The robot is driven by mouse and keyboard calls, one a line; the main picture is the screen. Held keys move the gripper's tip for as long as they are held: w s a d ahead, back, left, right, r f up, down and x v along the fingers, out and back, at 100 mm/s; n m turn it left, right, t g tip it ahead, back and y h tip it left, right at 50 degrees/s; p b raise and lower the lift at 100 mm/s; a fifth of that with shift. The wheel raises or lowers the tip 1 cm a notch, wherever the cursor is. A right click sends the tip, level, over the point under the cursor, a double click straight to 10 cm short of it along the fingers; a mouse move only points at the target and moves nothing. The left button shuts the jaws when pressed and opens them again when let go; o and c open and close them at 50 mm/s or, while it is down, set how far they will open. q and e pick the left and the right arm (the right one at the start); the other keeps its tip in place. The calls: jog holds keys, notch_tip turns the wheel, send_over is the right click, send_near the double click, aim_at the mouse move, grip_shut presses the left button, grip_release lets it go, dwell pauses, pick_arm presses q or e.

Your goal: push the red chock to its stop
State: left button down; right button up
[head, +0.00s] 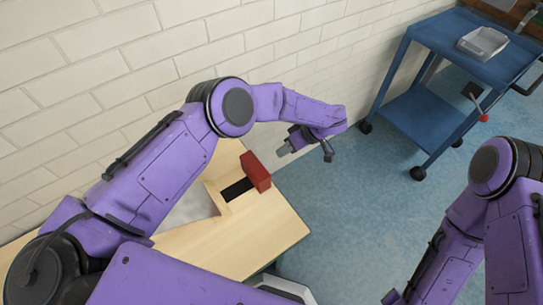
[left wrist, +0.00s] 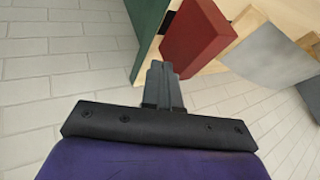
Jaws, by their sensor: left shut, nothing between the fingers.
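The red chock (head: 256,171) stands on the pale wooden frame (head: 265,238), at the end of a dark slot (head: 237,190) nearest the floor side. It also shows in the left wrist view (left wrist: 197,35), just beyond the fingertips. My left gripper (head: 283,151) is shut and empty, beside the chock on its outer side; a small gap shows in the head view. In the left wrist view the closed fingers (left wrist: 159,75) point at the chock's lower edge, and contact cannot be told there. My right gripper is out of view.
A grey panel (left wrist: 268,55) lies on the frame past the chock. A dark green side face (left wrist: 147,30) edges the frame. A white brick wall (head: 120,65) runs behind. A blue trolley (head: 430,120) with a grey tray (head: 482,42) stands right; the blue floor between is clear.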

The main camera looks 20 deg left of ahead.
aim_at(255, 172)
pick_arm(q)
jog(key=s+a+p, duration=0.1)
jog(key=s+a+f+p, duration=0.1)
jog(key=s+a, duration=0.1)
jog(key=shift+s+a+f+p, duration=0.2)
jog(key=shift+a+f+p, duration=0.1)
jog(key=shift+f+p, duration=0.1)
